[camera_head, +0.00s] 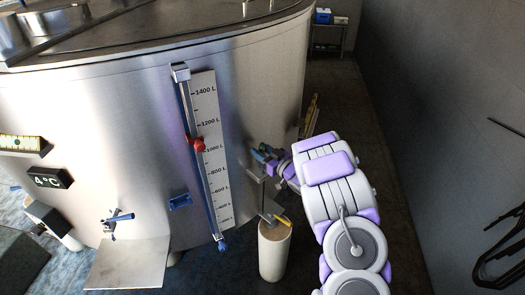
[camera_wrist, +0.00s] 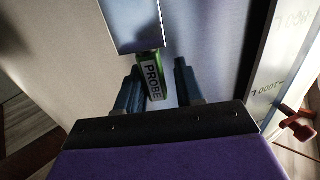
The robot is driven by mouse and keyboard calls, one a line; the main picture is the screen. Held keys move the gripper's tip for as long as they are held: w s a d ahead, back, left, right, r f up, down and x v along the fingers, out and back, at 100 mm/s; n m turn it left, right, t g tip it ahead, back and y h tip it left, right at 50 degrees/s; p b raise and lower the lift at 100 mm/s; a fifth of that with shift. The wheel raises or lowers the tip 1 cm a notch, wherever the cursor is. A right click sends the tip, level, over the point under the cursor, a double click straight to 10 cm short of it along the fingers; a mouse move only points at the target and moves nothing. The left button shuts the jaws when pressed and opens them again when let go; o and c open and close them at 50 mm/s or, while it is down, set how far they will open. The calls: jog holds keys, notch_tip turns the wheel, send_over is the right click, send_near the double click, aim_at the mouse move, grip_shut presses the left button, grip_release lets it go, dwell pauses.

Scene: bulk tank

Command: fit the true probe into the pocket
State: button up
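My gripper (camera_wrist: 160,82) shows in the wrist view with its two blue-grey fingers spread apart. A green-edged tag reading PROBE (camera_wrist: 152,80) appears between them, closer to the left finger, with clear space on its right. I cannot tell whether the tag is on a probe or on the pocket. A flat metal plate (camera_wrist: 132,22) covers what lies above it. In the head view my gripper (camera_head: 262,154) is close to the tank's side, right of the gauge and above a pale round post (camera_head: 275,252). No probe or pocket is clearly recognisable in that view.
The steel tank (camera_head: 110,120) fills the left. A level gauge (camera_head: 210,140) with a red slider (camera_head: 196,145) stands left of the gripper. A small yellow object (camera_head: 283,220) lies on the post. A blue-handled tap (camera_head: 118,217) is lower left. Floor is open toward the back right.

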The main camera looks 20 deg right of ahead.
jog(key=o, duration=0.3)
jog(key=shift+s+d, duration=0.2)
jog(key=v, duration=1.7)
jog(key=shift+w, duration=0.2)
